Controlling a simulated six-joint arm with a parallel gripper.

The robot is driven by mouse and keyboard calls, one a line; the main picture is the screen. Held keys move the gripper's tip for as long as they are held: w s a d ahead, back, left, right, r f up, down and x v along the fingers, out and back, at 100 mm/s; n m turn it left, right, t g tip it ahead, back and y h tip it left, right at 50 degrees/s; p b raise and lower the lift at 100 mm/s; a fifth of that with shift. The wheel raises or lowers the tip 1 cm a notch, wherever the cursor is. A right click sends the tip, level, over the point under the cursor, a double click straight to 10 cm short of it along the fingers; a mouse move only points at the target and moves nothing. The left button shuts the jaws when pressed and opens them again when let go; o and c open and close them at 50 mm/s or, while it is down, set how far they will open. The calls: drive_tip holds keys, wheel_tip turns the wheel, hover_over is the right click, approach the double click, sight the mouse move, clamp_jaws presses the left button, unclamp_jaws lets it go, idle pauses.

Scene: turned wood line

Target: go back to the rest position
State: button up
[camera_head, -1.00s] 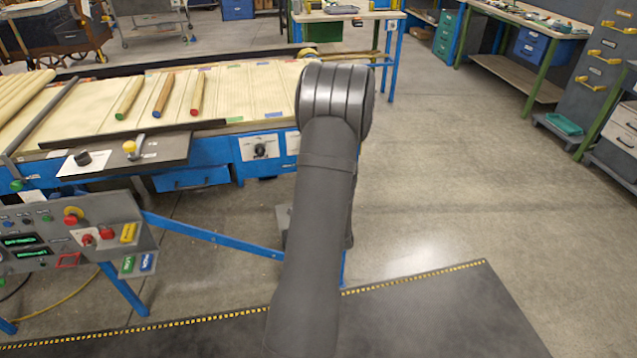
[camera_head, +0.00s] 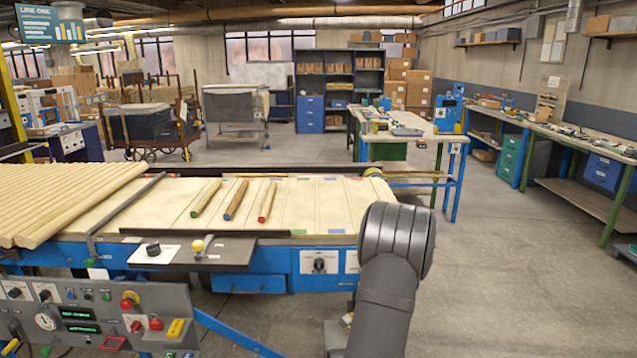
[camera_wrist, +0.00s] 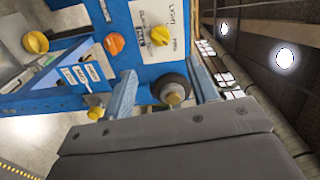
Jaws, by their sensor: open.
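In the wrist view my gripper (camera_wrist: 164,92) is open, its two blue-grey fingers apart. Nothing is visibly held between them. A dark round wheel (camera_wrist: 172,88) with a pale hub shows behind the gap between the fingers; I cannot tell how far away it is. A blue panel (camera_wrist: 150,40) with yellow and orange knobs is behind it too. In the head view only my dark arm shows, at the lower right in front of the line, and the gripper is out of sight.
The sorting table (camera_head: 330,215) holds three short dowels with green, blue and red ends. Several long rods (camera_head: 60,195) lie at its left. A control panel (camera_head: 100,320) is at front left. A workbench (camera_head: 400,130) stands behind. The floor (camera_head: 510,280) at right is clear.

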drive_tip(key=w, duration=1.2)
drive_tip(key=s, duration=1.8)
drive_tip(key=w+n, duration=1.7)
drive_tip(key=w, duration=0.1)
idle(0.4)
drive_tip(key=shift+a, duration=0.1)
idle(1.4)
